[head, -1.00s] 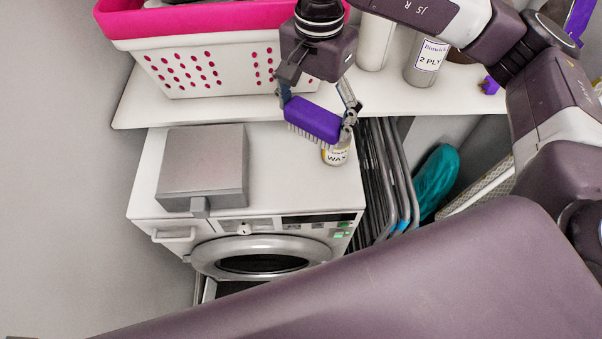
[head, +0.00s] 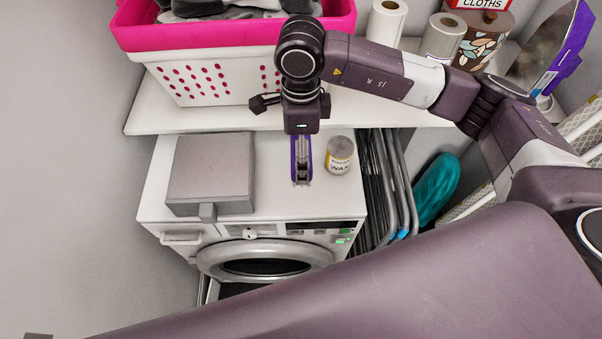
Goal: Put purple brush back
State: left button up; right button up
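The purple brush (head: 308,152) is in my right gripper (head: 301,170), above the white dryer's top (head: 270,200), left of the wax tin (head: 339,155). My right gripper points down with one finger in front of the brush, so only purple strips show on both sides; its bristles are hidden. I cannot tell whether the brush touches the dryer top. A purple-edged object with a grey face (head: 545,45), perhaps a dustpan, leans at the far right of the shelf. My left gripper is not in view.
A grey box (head: 211,170) sits on the dryer's left side. On the shelf (head: 225,118) behind stand a pink-and-white basket (head: 195,82), paper rolls (head: 385,22) and a leaf-patterned canister (head: 482,42). Folded metal racks (head: 385,185) and a teal bag (head: 435,188) stand right of the dryer.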

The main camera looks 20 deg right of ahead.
notch_tip(320, 180, down, 11)
jog(key=p, duration=0.2)
jog(key=shift+p, duration=0.4)
jog(key=shift+f, duration=0.15)
jog(key=o, duration=1.1)
